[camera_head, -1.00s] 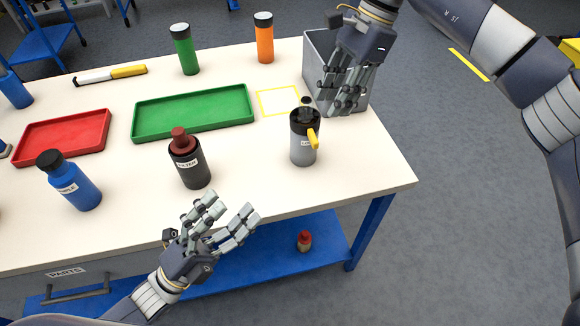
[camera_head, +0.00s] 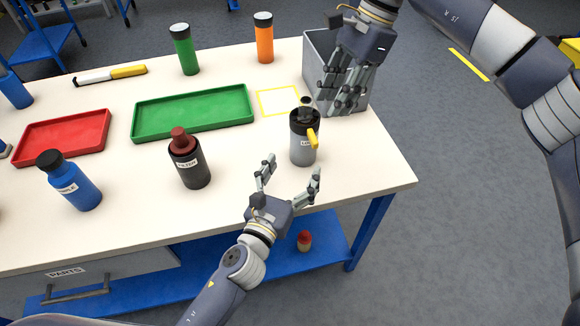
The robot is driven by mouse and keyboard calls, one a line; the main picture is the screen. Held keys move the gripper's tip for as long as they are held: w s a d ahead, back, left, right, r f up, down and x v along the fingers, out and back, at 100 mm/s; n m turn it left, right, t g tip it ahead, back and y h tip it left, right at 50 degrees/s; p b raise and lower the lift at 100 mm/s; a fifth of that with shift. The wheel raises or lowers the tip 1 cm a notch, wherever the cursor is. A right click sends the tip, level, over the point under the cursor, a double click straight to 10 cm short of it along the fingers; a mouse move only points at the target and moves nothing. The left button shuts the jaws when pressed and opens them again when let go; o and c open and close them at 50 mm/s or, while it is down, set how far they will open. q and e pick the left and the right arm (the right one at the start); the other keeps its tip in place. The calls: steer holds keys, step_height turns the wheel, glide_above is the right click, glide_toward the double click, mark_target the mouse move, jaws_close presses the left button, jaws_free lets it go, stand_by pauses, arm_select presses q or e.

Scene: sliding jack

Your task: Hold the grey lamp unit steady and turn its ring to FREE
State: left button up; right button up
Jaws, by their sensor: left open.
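The grey lamp unit (camera_head: 303,150) stands upright near the table's right front edge. It has a black ring (camera_head: 304,122) at its top, a yellow lever (camera_head: 313,138) on the right side, a small knob above and a partly readable label. My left gripper (camera_head: 292,172) is open and empty, just in front of and below the lamp unit, its fingers pointing at the base and apart from it. My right gripper (camera_head: 340,108) hangs behind and right of the lamp unit, fingers down, in front of the grey bin. Its finger spacing is unclear.
The grey bin (camera_head: 316,50) stands behind my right gripper. A black bottle with a dark red cap (camera_head: 190,168) stands left of the lamp unit. A yellow outlined square (camera_head: 279,102) lies behind it. Green (camera_head: 190,116) and red trays (camera_head: 62,138) and a blue bottle (camera_head: 75,185) are further left.

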mark_target(304, 136)
arm_select(q)
steer(key=shift+w+a+r+y, duration=0.2)
steer(key=shift+w+y, duration=0.2)
steer(key=shift+w, duration=0.45)
steer(key=x, duration=1)
steer(key=shift+r, duration=0.1)
steer(key=shift+s, duration=0.1)
steer(key=c, duration=1.4)
steer(key=shift+o, duration=0.2)
